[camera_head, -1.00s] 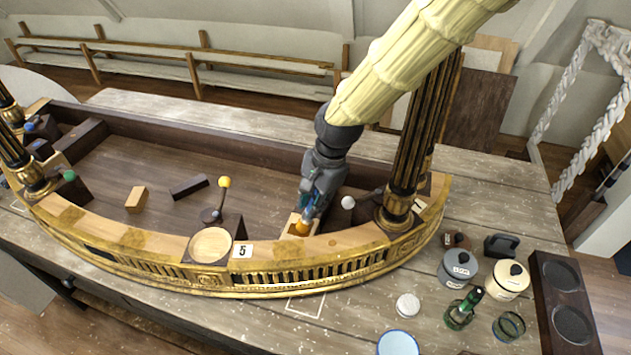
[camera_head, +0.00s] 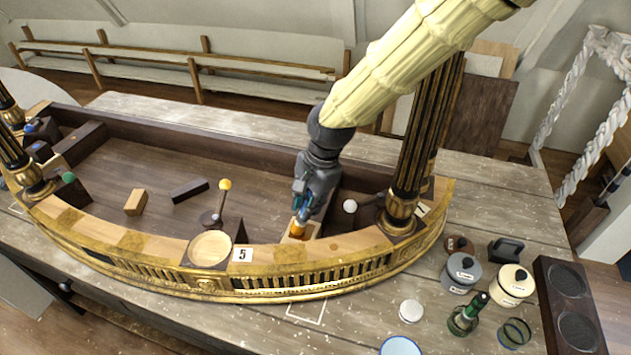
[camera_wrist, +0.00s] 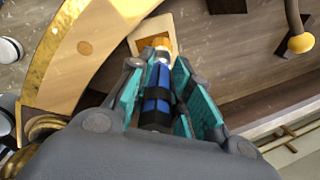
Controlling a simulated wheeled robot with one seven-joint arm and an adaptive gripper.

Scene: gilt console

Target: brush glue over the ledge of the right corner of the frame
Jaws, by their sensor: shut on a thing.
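The curved gilt frame (camera_head: 330,270) lies on the table, with a pale wood top and dark inner walls. My gripper (camera_head: 302,195) is over its right part, pointing down. It is shut on a brush with a blue, black-banded handle (camera_wrist: 157,95). The brush's orange-tan end (camera_head: 298,229) is down at a small pale wood ledge (camera_head: 312,231) on the inner side of the frame. In the wrist view the ledge (camera_wrist: 140,38) has an orange-brown patch by the brush end. Whether the bristles touch it I cannot tell.
A black and gilt column (camera_head: 418,140) stands close to the right. A yellow-knobbed stick (camera_head: 224,186) stands to the left, and a white ball (camera_head: 349,206) is just right of my gripper. Lidded pots (camera_head: 461,273), a green bottle (camera_head: 468,312) and a dark two-well tray (camera_head: 572,305) stand at the right.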

